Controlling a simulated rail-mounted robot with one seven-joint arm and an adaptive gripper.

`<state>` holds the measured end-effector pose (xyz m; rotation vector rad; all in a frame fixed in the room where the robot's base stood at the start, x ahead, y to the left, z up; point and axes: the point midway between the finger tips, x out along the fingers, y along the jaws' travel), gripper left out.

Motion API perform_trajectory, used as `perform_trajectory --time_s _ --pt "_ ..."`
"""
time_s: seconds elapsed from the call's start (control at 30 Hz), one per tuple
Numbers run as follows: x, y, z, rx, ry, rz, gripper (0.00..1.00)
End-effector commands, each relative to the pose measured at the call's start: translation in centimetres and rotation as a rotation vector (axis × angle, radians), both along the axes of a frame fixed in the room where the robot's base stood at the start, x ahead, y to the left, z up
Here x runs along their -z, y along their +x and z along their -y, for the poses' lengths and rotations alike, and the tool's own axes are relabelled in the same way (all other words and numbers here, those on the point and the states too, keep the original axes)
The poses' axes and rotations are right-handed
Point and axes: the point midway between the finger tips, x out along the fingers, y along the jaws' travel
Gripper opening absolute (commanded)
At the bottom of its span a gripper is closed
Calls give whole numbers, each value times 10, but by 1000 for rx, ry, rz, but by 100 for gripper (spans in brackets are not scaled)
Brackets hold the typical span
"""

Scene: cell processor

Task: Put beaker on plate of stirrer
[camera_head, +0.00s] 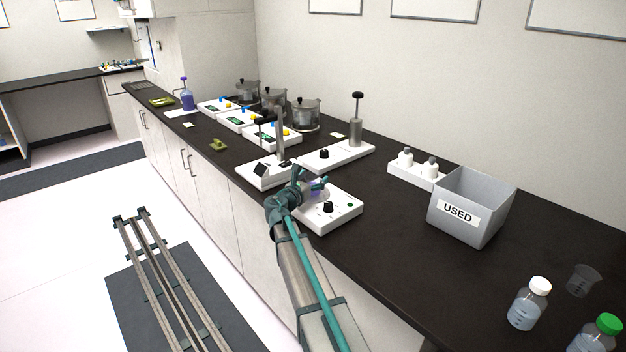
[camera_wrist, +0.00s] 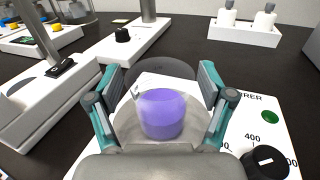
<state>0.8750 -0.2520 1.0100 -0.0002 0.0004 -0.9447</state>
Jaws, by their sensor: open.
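The beaker (camera_wrist: 162,114) is clear glass with purple liquid and looks upright. In the head view the beaker (camera_head: 315,188) is partly hidden by my gripper. My gripper (camera_wrist: 161,82) is open, with one finger on each side of the beaker, close to the glass. In the head view my gripper (camera_head: 308,185) is over the back left part of the white stirrer (camera_head: 343,212). The stirrer's dark round plate (camera_wrist: 160,68) shows behind and around the beaker. The beaker's base is hidden, so I cannot tell whether it touches the plate.
A white device with a post (camera_head: 267,172) stands left of the stirrer, and another white stand (camera_head: 338,157) is behind it. A grey USED bin (camera_head: 472,207) and a white bottle rack (camera_head: 415,174) stand to the right. Dark counter is free right of the stirrer.

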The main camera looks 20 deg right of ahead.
Motion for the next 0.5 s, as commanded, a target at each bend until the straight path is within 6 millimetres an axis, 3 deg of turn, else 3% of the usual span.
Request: perform_trajectory --time_s 0.5 --pt "1 -53 -71 -3 0 1 80"
